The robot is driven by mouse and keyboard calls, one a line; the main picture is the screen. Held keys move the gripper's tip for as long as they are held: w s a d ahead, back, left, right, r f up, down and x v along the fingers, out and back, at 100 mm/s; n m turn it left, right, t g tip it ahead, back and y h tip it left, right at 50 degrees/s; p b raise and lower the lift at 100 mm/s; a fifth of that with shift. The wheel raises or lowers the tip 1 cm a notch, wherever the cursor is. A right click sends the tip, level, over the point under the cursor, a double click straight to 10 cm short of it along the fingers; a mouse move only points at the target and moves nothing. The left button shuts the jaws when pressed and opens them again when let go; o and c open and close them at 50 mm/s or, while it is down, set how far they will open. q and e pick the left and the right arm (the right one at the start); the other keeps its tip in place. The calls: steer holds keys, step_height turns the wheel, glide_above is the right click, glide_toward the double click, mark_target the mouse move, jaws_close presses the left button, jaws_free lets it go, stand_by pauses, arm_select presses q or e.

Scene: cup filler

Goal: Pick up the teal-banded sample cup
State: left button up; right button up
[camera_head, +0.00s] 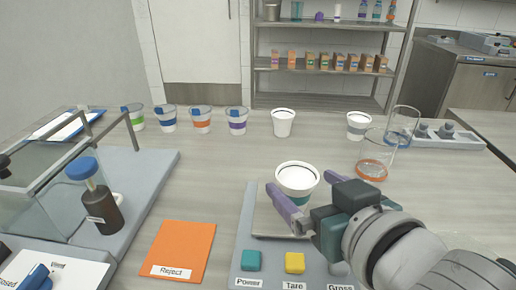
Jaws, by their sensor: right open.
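The teal-banded sample cup (294,177) stands upright on the pan of a grey scale (254,222). It is white, with a pale fill or lid at the top and a teal band low on its side, partly hidden by my gripper. My right gripper (299,181) comes in from the lower right and is open. One purple finger is in front of the cup's lower left, the other by its right side. I cannot tell whether either finger touches it. My left gripper is not in view.
Several banded cups (201,120) line the back of the table, with plain-topped cups (283,122) to their right. Clear beakers (373,160) stand right of the scale. An orange Reject mat (178,251), a blue-capped brown bottle (97,196) and a glass enclosure (50,170) are at left.

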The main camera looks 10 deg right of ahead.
mark_target(289, 172)
steer(key=b+x, duration=0.1)
steer(key=x, duration=0.5)
steer(key=shift+w, duration=0.25)
steer(key=shift+r, duration=0.1)
steer(key=shift+c, duration=0.2)
steer(key=c, duration=1.3)
steer(key=shift+o, duration=0.2)
